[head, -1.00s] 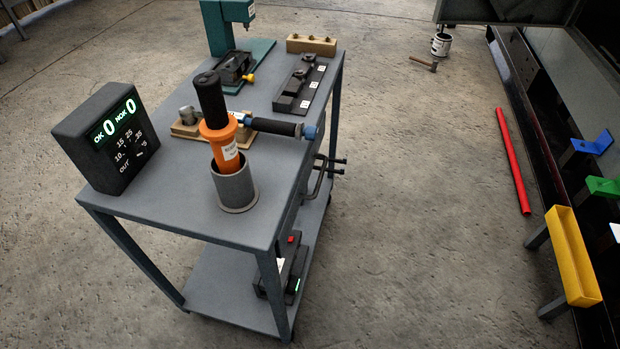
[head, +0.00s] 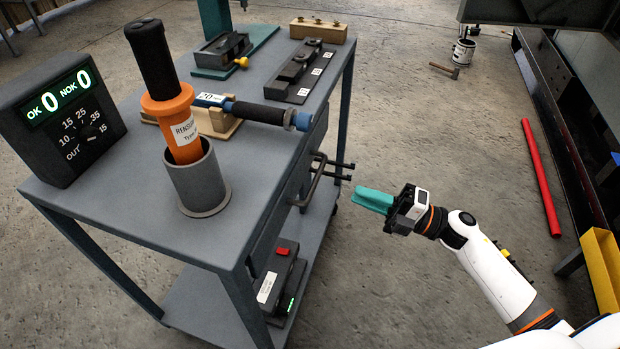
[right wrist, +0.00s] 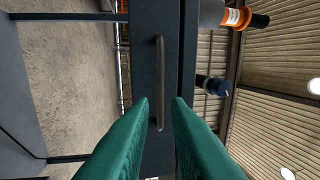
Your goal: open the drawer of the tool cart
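The tool cart (head: 140,215) is a grey table with a lower shelf, filling the left and middle of the head view. Its drawer, on the cart's right side, looks closed; the dark drawer front (right wrist: 148,25) shows in the right wrist view. A bar handle (head: 316,180) sticks out from it. In the right wrist view the handle (right wrist: 159,75) appears ahead, in line with the gap between my fingers. My right gripper (head: 362,197) has teal fingers, is open and empty, and points at the handle from a short distance. It also shows in the right wrist view (right wrist: 161,102). My left gripper is out of view.
On the cart top stand a counter box (head: 62,118), an orange tool in a grey cup (head: 199,184) and a torque tool (head: 262,112) whose end overhangs near the drawer. Black rods (head: 340,167) stick out behind the handle.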

